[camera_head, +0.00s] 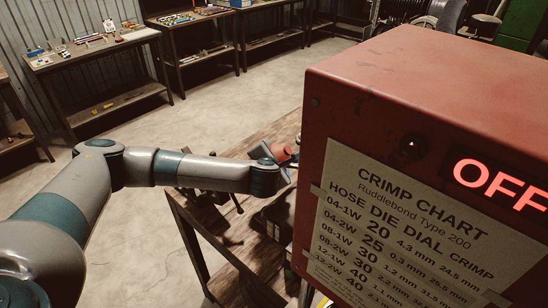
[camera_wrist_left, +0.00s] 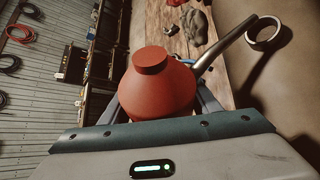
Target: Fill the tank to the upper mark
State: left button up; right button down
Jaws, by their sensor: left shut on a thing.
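My left gripper (camera_wrist_left: 162,104) is shut on a red oil can (camera_wrist_left: 158,72), with one finger on each side of its body. The can has a round red cap and a grey metal spout (camera_wrist_left: 225,43) that reaches to the upper right. The spout's tip is close beside a pale metal ring (camera_wrist_left: 266,33); I cannot tell whether they touch. In the head view the can (camera_head: 276,152) is small and partly hidden, beyond the end of my left arm and left of the red crimper (camera_head: 395,75). No tank level or upper mark is visible. My right gripper is not in view.
The crimper, with a crimp chart (camera_head: 400,225) and a red OFF display (camera_head: 500,183), blocks the right side. A wooden workbench (camera_head: 205,225) with dark tools stands beside it. Benches with small parts (camera_head: 95,50) line the back wall. The concrete floor between is clear.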

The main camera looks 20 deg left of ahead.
pick_arm(q)
jog(key=shift+r, duration=0.2)
jog(key=shift+d+r+m+y, duration=0.15)
jog(key=shift+r+m+y, duration=0.35)
jog(key=shift+r, duration=0.1)
jog(key=shift+f, duration=0.1)
dwell(6.5)
jog(key=shift+a+f+n+h, duration=0.2)
jog(key=shift+f+n+h, duration=0.45)
jog(key=shift+f, duration=0.2)
